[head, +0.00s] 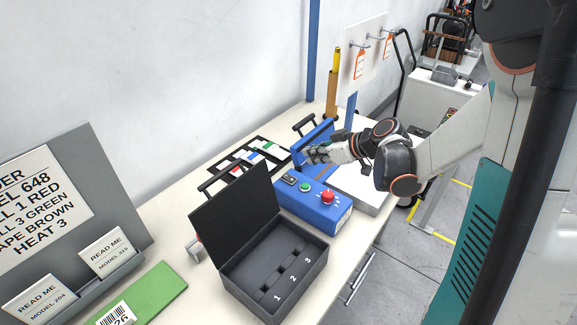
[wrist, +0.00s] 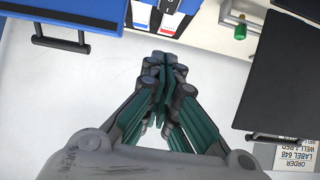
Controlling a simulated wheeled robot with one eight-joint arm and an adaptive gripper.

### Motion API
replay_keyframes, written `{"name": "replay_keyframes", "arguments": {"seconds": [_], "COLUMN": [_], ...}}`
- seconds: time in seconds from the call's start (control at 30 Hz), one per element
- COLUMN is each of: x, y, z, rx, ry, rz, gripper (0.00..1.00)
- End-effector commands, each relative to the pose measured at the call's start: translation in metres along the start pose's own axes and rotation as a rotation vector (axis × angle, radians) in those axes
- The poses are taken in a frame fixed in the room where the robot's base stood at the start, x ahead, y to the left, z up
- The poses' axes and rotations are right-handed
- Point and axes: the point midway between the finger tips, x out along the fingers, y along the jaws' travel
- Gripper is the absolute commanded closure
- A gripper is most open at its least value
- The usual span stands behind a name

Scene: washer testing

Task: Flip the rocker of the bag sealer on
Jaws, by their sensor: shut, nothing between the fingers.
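My gripper (head: 308,156) is above and behind the box's left end, apart from the rocker. In the wrist view my gripper (wrist: 164,68) is shut and empty over a pale surface.
An open black case (head: 298,285) with numbered wells stands in front of the sealer, its lid raised. A dark rack (head: 232,168) with coloured items lies left. Reading cards (head: 107,252) and a green board (head: 150,292) are at front left.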

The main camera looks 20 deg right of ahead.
Motion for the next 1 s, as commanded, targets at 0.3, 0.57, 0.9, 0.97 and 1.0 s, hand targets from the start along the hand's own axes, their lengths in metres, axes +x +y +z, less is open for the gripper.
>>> {"name": "replay_keyframes", "arguments": {"seconds": [0.3,0.57,0.9,0.97,1.0], "x": [0.025,0.077,0.121,0.125,0.126], "y": [0.000,-0.001,0.000,0.000,0.000], "z": [0.002,0.003,0.022,0.025,0.027], "rx": [-0.003,-0.004,-0.002,-0.002,-0.002], "ry": [-0.002,-0.002,-0.002,-0.002,-0.002], "rz": [-0.002,-0.003,-0.001,0.000,0.000], "gripper": [1.00,1.00,1.00,1.00,1.00]}}
